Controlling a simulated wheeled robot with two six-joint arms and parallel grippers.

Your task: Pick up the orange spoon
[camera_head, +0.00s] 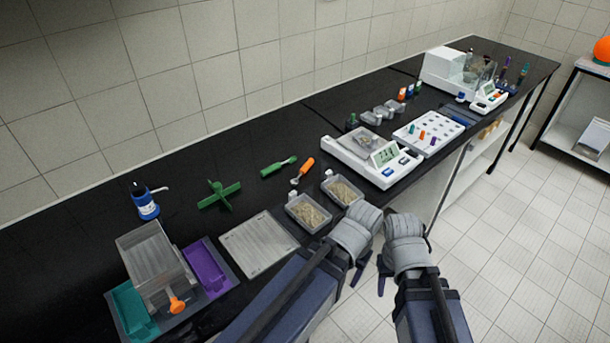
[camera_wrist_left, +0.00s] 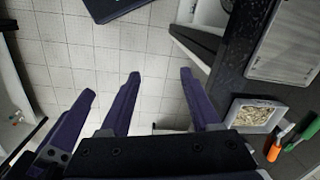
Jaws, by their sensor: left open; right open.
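The orange spoon (camera_head: 303,169) lies on the black bench, its orange handle pointing away and its pale bowl toward the front. Its orange part (camera_wrist_left: 276,152) also shows at the lower right in the left wrist view. My left gripper (camera_head: 357,270) is partly hidden behind its wrist, at the bench's front edge, apart from the spoon and nearer the front. In the left wrist view, its fingers (camera_wrist_left: 160,75) are spread with only floor between them. My right gripper (camera_head: 383,274) is open and empty beside it, over the floor off the bench.
A green brush (camera_head: 278,167) lies just left of the spoon. Two trays of grain (camera_head: 309,222) (camera_head: 333,180) stand between the spoon and the front edge. A white balance (camera_head: 350,161) stands to the right. A green cross-shaped stand (camera_head: 214,195) and a flat panel (camera_head: 259,246) are to the left.

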